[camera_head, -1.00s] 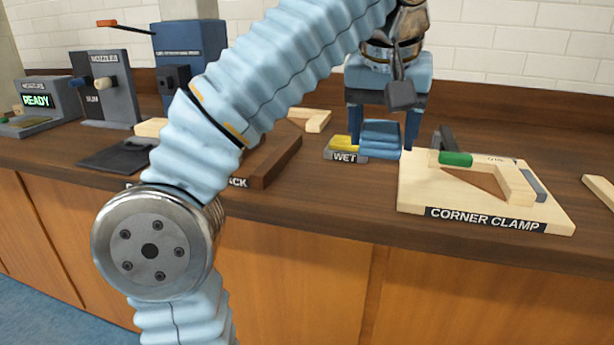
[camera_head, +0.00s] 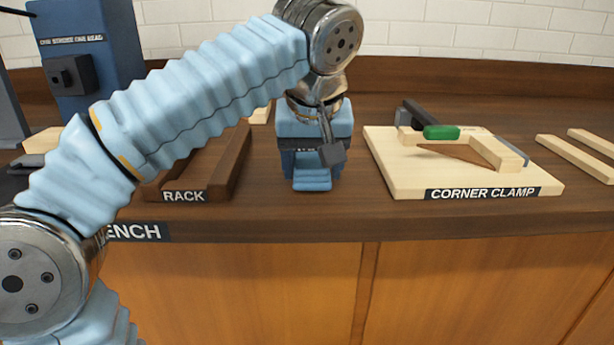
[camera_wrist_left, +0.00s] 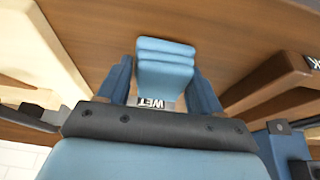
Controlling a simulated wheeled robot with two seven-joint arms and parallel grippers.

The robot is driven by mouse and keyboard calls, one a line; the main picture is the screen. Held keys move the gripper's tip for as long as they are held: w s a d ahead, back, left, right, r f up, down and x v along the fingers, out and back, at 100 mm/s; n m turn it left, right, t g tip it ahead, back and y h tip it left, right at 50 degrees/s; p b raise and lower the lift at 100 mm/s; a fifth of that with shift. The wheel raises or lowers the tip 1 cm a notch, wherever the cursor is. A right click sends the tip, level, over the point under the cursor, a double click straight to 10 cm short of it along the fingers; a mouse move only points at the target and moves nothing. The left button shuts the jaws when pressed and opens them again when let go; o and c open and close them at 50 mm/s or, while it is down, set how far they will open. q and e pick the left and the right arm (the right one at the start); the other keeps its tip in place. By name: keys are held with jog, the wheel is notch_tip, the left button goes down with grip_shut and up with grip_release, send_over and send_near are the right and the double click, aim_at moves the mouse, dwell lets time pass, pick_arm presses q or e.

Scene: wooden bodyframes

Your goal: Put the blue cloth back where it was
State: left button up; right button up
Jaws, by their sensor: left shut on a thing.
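The blue cloth (camera_head: 312,184) is a folded, ridged pad over the counter. It shows between the two blue fingers of my left gripper (camera_head: 312,170), which is shut on it. In the left wrist view the cloth (camera_wrist_left: 166,68) spans between the fingertips. A label reading WET (camera_wrist_left: 152,103) shows upside down in the left wrist view, between the fingers and partly behind the cloth. In the head view the gripper hides the WET holder. I cannot tell whether the cloth touches the counter. My right gripper is not in view.
A dark wooden rack (camera_head: 228,165) stands close on the left of the gripper. The corner clamp board (camera_head: 400,170), with a green handle, lies to the right. Loose wood strips (camera_head: 575,160) lie farther right. The counter's front edge (camera_head: 330,228) is near.

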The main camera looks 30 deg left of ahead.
pick_arm(q)
jog(key=shift+a+f, duration=0.1)
jog(key=shift+f, duration=0.3)
jog(key=shift+s+r, duration=0.1)
jog(key=shift+r, duration=0.05)
jog(key=shift+f, duration=0.25)
jog(key=o, duration=1)
jog(key=shift+r, duration=0.1)
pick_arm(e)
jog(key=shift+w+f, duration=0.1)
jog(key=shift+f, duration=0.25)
pick_arm(q)
jog(key=shift+r, duration=0.2)
jog(key=p+v, duration=0.4)
jog(key=v, duration=0.8)
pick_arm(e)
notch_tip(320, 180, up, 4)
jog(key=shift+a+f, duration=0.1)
